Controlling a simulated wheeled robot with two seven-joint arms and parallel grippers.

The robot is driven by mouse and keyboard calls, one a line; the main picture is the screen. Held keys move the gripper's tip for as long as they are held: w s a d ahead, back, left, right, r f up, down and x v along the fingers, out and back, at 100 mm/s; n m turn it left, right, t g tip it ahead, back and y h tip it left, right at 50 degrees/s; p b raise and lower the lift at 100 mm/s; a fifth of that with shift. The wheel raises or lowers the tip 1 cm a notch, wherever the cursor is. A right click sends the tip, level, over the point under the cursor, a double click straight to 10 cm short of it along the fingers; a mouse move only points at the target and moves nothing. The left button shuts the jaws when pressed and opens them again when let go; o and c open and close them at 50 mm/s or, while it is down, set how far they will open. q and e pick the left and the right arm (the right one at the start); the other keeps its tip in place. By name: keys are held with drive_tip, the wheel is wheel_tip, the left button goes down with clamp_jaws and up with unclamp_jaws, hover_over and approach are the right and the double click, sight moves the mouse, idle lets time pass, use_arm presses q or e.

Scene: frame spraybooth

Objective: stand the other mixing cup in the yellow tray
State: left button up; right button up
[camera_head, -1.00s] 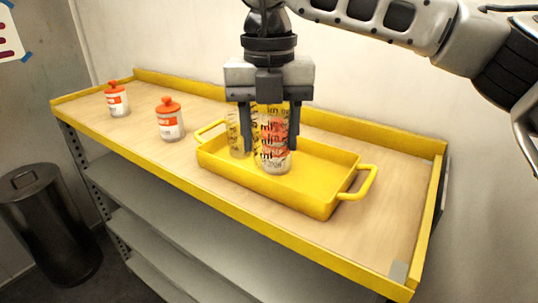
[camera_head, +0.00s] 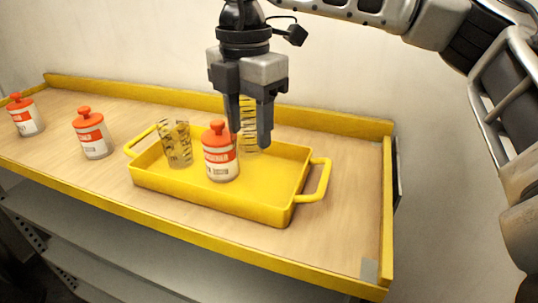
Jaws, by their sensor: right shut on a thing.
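The yellow tray (camera_head: 235,204) lies on the shelf's wooden top. One clear mixing cup with dark markings (camera_head: 176,147) stands upright in the tray's left part. A white bottle with an orange cap and label (camera_head: 220,152) stands in the tray, right of that cup. My right gripper (camera_head: 250,138) points down over the tray and is shut on the other clear mixing cup (camera_head: 250,110). That cup is upright, behind and right of the bottle, partly hidden by the fingers. I cannot tell whether its base touches the tray floor. My left gripper is not in view.
Two more orange-capped bottles, one nearer (camera_head: 93,135) and one at the far left (camera_head: 26,117), stand on the wooden top (camera_head: 335,222). A yellow rim (camera_head: 345,125) edges the top. The tray's right part is clear.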

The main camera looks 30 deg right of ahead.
drive_tip(key=d+f, duration=0.3)
drive_tip(key=shift+s+f, duration=0.35)
drive_tip(key=f, duration=0.3)
drive_tip(key=shift+s+d+f+p, duration=0.1)
drive_tip(key=shift+d+f+p, duration=0.05)
drive_tip(key=shift+d+p, duration=0.15)
drive_tip(key=shift+a+f, duration=0.1)
drive_tip(key=shift+f, duration=0.2)
drive_tip(key=shift+f, duration=0.2)
drive_tip(key=o, duration=0.9)
drive_tip(key=shift+r, duration=0.1)
drive_tip(key=shift+o, duration=0.2)
